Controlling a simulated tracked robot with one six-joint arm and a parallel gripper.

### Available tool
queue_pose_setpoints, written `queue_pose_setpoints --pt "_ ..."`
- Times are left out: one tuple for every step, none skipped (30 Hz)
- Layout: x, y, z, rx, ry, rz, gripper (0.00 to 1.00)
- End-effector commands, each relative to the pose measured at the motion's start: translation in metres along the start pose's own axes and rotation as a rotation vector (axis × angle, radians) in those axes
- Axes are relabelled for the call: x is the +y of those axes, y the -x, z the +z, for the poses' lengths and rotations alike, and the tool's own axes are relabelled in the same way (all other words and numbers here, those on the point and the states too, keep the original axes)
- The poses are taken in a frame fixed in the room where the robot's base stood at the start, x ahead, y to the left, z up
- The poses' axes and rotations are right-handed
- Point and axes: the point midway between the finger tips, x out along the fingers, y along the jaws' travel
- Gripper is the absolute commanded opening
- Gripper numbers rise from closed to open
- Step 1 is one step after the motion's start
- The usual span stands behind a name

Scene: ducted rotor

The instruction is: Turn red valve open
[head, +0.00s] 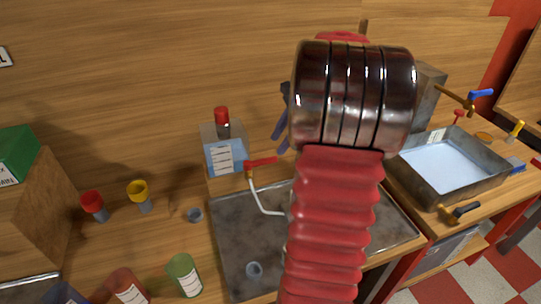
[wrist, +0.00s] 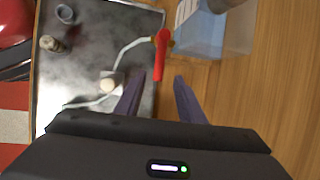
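The red valve (wrist: 161,52) has a long lever handle on a white bent pipe; in the wrist view it lies at upper centre, its lever pointing down the picture. In the head view the red valve (head: 261,161) is left of my arm, above the metal sink tray. My gripper (wrist: 158,77) is open, with two purple fingers apart. In the wrist view the free end of the lever appears between the fingertips, with no clear contact; the depth gap is hard to tell. In the head view my arm hides most of the gripper.
A clear container of blue liquid (head: 226,158) stands close behind the valve. The grey sink tray (head: 232,225) lies below it. Red and yellow capped items (head: 139,190) and a green-topped can (head: 183,275) stand left. A water-filled metal basin (head: 447,163) is at right.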

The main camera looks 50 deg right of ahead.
Motion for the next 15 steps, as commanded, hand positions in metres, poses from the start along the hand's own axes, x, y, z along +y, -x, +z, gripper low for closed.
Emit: queue_pose_setpoints --pt "0.001 -0.009 0.001 -0.002 0.001 0.003 0.36" --pt "0.001 -0.013 0.001 -0.001 0.001 0.003 0.36" --pt "0.001 -0.02 0.0 -0.001 0.0 0.004 0.36" --pt "0.001 -0.025 0.0 -0.002 0.0 0.004 0.36" --pt "0.001 -0.029 0.0 -0.001 -0.001 0.003 0.36" --pt "0.001 -0.035 0.0 -0.002 -0.001 0.003 0.36" --pt "0.001 -0.04 0.0 -0.002 -0.001 0.004 0.36" --pt "0.001 -0.044 0.001 -0.001 -0.001 0.003 0.36" --pt "0.001 -0.049 0.001 -0.002 -0.001 0.003 0.36" --pt "0.0 -0.053 0.001 -0.002 -0.001 0.002 0.36" --pt "0.0 -0.056 0.0 -0.001 -0.001 0.001 0.36" --pt "0.0 -0.06 0.0 -0.001 -0.001 0.002 0.36" --pt "0.001 -0.063 0.0 -0.001 -0.002 0.002 0.36" --pt "0.001 -0.065 0.0 -0.001 -0.002 0.002 0.36" --pt "0.001 -0.067 0.0 -0.001 -0.002 0.002 0.36"
